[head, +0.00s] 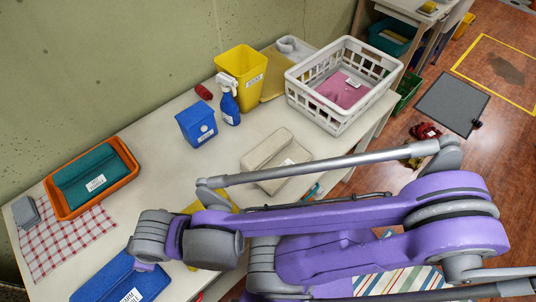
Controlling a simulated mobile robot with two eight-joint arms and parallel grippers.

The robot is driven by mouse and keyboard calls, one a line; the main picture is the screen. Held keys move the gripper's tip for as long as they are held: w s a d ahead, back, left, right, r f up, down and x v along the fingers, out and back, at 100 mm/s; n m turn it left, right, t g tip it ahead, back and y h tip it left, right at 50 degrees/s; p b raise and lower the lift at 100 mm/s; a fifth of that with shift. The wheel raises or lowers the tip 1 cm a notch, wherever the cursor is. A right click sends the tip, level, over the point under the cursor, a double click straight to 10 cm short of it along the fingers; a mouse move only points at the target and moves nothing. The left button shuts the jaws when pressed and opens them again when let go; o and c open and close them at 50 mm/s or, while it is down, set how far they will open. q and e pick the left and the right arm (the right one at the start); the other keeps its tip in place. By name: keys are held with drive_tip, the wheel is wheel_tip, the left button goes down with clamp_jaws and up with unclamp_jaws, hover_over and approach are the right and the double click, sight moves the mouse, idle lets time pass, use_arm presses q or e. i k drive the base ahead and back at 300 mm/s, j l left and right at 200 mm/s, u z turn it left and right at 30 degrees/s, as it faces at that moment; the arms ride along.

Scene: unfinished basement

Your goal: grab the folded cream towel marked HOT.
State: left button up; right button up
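A folded cream towel (258,155) lies on the white table, right of its middle. It has a small white label, too small to read. My arm's grey rod passes across its lower edge in the picture. A purple arm of mine comes in from the right across the front of the table, and its grey wrist end is at the lower left, well away from the towel. No gripper fingers show in the head view. The towel lies flat with nothing holding it.
Bare tabletop lies left of the cream towel.

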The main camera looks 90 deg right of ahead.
sight(280, 149)
drive_tip(key=z, duration=3.1)
drive_tip(key=i+l, duration=0.2)
drive_tip(key=l, duration=0.15)
drive_tip(key=i+l, duration=0.15)
drive_tip(key=l, duration=0.2)
drive_tip(key=i+l+u, duration=0.1)
drive_tip(key=l, duration=0.25)
drive_tip(key=i+l+u, duration=0.1)
drive_tip(key=u, duration=1.95)
